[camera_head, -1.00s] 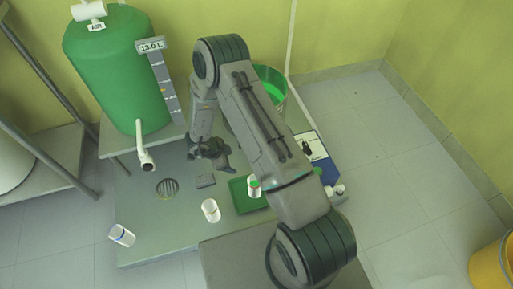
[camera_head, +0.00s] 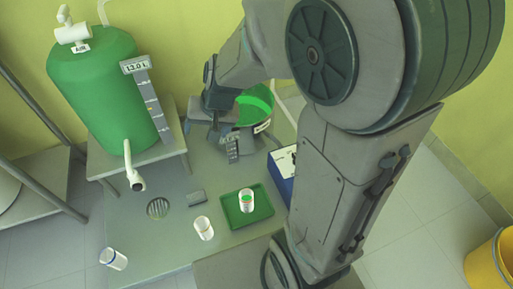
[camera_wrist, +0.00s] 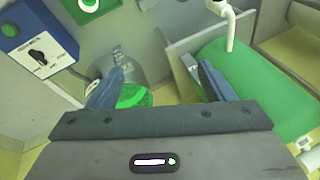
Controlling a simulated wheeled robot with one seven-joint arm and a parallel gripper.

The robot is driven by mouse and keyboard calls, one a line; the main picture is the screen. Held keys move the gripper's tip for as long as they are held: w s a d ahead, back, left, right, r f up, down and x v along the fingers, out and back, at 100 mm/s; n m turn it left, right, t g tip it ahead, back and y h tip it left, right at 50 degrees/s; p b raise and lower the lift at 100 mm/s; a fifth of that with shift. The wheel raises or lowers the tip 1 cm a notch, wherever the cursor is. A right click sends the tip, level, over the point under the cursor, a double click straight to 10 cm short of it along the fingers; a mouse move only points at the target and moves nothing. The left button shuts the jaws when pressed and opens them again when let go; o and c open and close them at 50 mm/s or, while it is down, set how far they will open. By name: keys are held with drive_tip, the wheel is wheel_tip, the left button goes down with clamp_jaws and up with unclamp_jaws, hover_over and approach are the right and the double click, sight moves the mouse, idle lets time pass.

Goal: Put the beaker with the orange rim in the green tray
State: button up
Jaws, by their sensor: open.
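The green tray (camera_head: 263,206) lies on the grey table in the head view and holds a beaker with a green rim (camera_head: 246,201). A white beaker (camera_head: 204,228) stands just left of the tray; its rim colour is not clear. A third beaker (camera_head: 113,259), with a bluish rim, is at the table's front left. No orange rim can be made out. The tray (camera_wrist: 72,14) also shows at that view's top.
A large green tank (camera_head: 105,90) with a white spout (camera_head: 134,178) is at the left. A blue box (camera_head: 281,180) is right of the tray. A drain (camera_head: 158,208) is left of the tray.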

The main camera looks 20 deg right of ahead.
drive_tip(key=s+d+r+n+g+h, duration=0.1)
drive_tip(key=s+d, duration=0.3)
drive_tip(key=s, duration=0.2)
drive_tip(key=s+d+r+n+g+h, duration=0.1)
drive_tip(key=s+d+r+n, duration=0.1)
drive_tip(key=s+d, duration=0.2)
drive_tip(key=s, duration=0.3)
drive_tip(key=shift+s+d+r+h, duration=0.15)
drive_tip(key=shift+s+r+h, duration=0.1)
drive_tip(key=shift+h, duration=0.15)
drive_tip(key=shift+w, duration=0.1)
